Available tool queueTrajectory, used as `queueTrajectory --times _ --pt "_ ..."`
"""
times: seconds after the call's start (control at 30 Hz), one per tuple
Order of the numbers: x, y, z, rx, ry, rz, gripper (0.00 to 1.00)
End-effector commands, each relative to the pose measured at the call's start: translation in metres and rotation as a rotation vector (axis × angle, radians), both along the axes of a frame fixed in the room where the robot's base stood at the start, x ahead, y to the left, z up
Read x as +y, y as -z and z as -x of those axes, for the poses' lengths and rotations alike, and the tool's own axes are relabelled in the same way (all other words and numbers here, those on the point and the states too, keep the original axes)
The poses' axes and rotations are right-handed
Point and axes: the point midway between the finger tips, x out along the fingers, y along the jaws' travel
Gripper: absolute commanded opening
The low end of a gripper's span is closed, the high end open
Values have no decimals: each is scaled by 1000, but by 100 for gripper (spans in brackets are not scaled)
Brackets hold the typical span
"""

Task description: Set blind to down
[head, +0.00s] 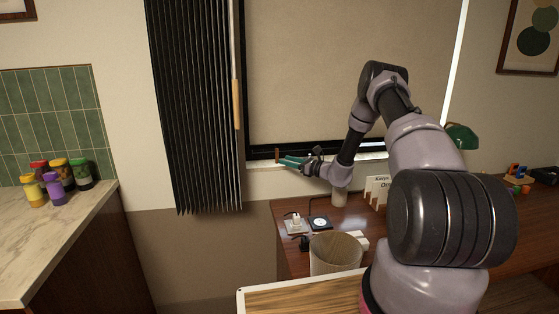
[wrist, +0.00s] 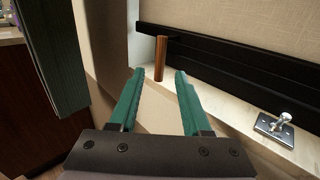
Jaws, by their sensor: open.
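The beige blind (head: 345,75) covers nearly all of the window, with a dark rail (head: 330,150) along the bottom just above the sill. A thin bright strip shows at the rail's right part. A small upright wooden handle (wrist: 160,58) stands out from the dark rail (wrist: 225,60) in the wrist view; it also shows in the head view (head: 277,155). My gripper (wrist: 157,88), with green fingers, is open and empty. The handle appears just beyond the fingertips, in line with the gap between them. In the head view my gripper (head: 292,162) is at the sill, by the handle.
Black vertical slats (head: 190,105) with a wooden wand (head: 236,104) hang left of the window. A metal fitting (wrist: 275,127) sits on the pale sill right of my fingers. Below are a desk (head: 290,263), a bin (head: 335,255) and small items. Jars (head: 55,183) stand on the left counter.

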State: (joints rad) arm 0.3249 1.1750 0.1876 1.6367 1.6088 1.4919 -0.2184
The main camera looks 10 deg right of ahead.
Motion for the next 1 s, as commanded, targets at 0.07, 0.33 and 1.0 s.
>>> queueTrajectory --times 0.07,0.33,1.0 --pt "-13 0 11 2 2 1 48" --pt "-34 1 34 1 -1 1 48" --pt "8 -89 65 -90 -220 186 48"
